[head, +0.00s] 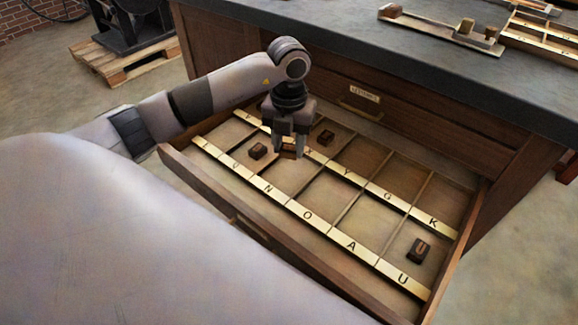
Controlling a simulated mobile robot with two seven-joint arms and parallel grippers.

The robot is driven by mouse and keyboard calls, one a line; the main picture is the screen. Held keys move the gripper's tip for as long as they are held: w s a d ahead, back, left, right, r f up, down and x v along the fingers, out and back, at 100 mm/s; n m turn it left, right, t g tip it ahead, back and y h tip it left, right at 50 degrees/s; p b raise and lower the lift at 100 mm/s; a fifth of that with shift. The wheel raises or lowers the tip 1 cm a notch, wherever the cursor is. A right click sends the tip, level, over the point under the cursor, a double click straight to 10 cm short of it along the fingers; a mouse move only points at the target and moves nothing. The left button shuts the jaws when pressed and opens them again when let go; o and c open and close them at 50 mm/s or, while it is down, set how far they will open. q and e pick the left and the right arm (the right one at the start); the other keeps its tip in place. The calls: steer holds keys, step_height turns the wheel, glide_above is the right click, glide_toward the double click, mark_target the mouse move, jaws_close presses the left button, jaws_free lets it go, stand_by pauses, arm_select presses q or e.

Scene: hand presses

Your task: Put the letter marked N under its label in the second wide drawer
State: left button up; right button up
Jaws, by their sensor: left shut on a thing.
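The open wide drawer (455,268) has compartments behind two brass label strips. I cannot tell whether the block touches the drawer. My right gripper is not in view.
A closed drawer (400,112) is above. The dark worktop (340,35) holds wooden trays (545,35). Thin dividers separate the compartments.

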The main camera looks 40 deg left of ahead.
mark_target(289, 176)
arm_select(q)
steer(key=shift+f+b, duration=0.4)
steer(key=shift+f, duration=2.85)
steer(key=shift+f, duration=0.2)
steer(key=o, duration=1)
steer(key=shift+r, duration=0.15)
steer(key=shift+r, duration=0.3)
step_height(289, 176, up, 12)
steer(key=shift+f+p, duration=0.2)
steer(key=shift+p, duration=0.75)
